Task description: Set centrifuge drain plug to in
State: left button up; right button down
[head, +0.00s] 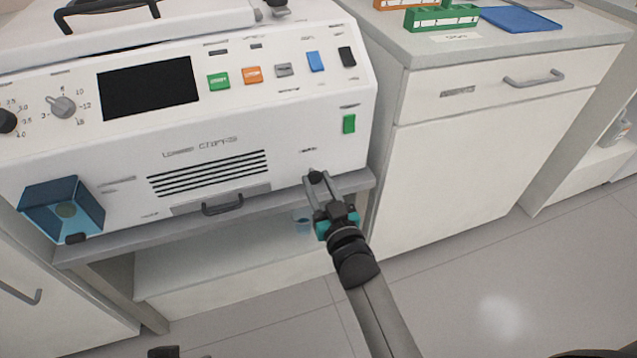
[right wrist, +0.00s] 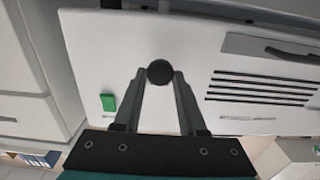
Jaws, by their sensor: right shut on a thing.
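The white centrifuge (head: 215,133) stands on a grey shelf. Its drain plug (head: 315,176) is a small round black knob low on the front panel, right of the vent slots. My right gripper (head: 315,180) reaches up to it from below. In the right wrist view the black plug (right wrist: 160,72) sits between the fingertips of the gripper (right wrist: 161,80), which is shut on it. The plug is close to the panel; how deep it sits cannot be told. My left gripper does not show clearly.
A green switch (head: 349,124) is above and right of the plug. A small drawer handle (head: 222,206) is to the left, and a blue open box (head: 62,208) is at the lower left. A white cabinet (head: 480,150) stands to the right. The floor in front is clear.

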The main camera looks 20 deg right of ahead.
jog(key=shift+w, duration=0.1)
dwell(0.5)
jog(key=shift+w, duration=1)
jog(key=shift+r, duration=0.1)
jog(key=shift+c, duration=2.3)
grip_release()
jog(key=shift+s, duration=0.25)
pick_arm(q)
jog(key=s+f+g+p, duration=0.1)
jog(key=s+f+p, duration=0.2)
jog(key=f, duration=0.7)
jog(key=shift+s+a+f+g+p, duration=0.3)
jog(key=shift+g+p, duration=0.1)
jog(key=shift+p, duration=0.8)
pick_arm(e)
jog(key=s, duration=1.4)
jog(key=shift+s+d, duration=0.2)
jog(key=shift+s, duration=0.15)
